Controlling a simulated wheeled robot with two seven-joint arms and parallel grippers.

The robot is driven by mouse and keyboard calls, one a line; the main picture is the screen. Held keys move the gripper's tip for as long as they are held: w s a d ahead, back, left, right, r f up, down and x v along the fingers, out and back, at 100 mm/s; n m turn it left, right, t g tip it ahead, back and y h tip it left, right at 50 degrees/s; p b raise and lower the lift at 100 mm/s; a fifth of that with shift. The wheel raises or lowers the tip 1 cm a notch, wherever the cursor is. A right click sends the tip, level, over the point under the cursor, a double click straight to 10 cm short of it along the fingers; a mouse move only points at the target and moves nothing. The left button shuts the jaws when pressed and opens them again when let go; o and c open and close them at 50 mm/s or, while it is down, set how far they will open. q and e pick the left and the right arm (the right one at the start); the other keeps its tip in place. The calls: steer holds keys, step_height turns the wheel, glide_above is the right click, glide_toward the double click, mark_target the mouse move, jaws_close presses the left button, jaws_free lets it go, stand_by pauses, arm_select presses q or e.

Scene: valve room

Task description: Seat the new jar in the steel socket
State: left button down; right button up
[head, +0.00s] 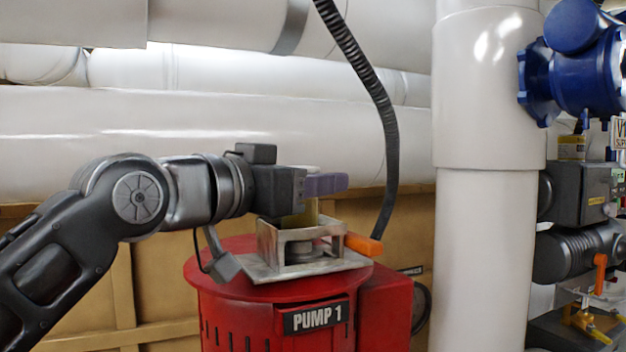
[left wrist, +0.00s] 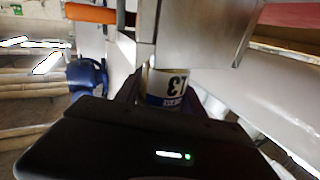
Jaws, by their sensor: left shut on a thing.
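My left gripper (head: 322,184), with purple fingers, is shut on a jar (head: 302,214) above the red pump. The jar looks upright, with a yellowish body and a pale top showing above the fingers. In the left wrist view the jar (left wrist: 168,84) shows a white and blue label, upside down. The steel socket (head: 335,262) is an open-sided metal frame on a plate on top of the pump. The jar's lower part is at the frame's upper rim; I cannot tell whether it touches the grey round part inside. My right gripper is not in view.
The red pump (head: 235,285) is marked PUMP 1. An orange handle (head: 364,244) sticks out right of the socket, and a black hose (head: 372,95) hangs behind it. A thick white vertical pipe (head: 485,230) stands to the right, with a blue valve (head: 585,70) beyond.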

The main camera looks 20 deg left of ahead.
arm_select(q)
steer(key=shift+f, duration=0.1)
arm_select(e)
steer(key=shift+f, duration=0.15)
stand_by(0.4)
arm_select(q)
steer(key=shift+c, duration=0.8)
jaws_free()
steer(key=shift+r, duration=0.25)
step_height(320, 180, up, 7)
steer(key=p, duration=0.6)
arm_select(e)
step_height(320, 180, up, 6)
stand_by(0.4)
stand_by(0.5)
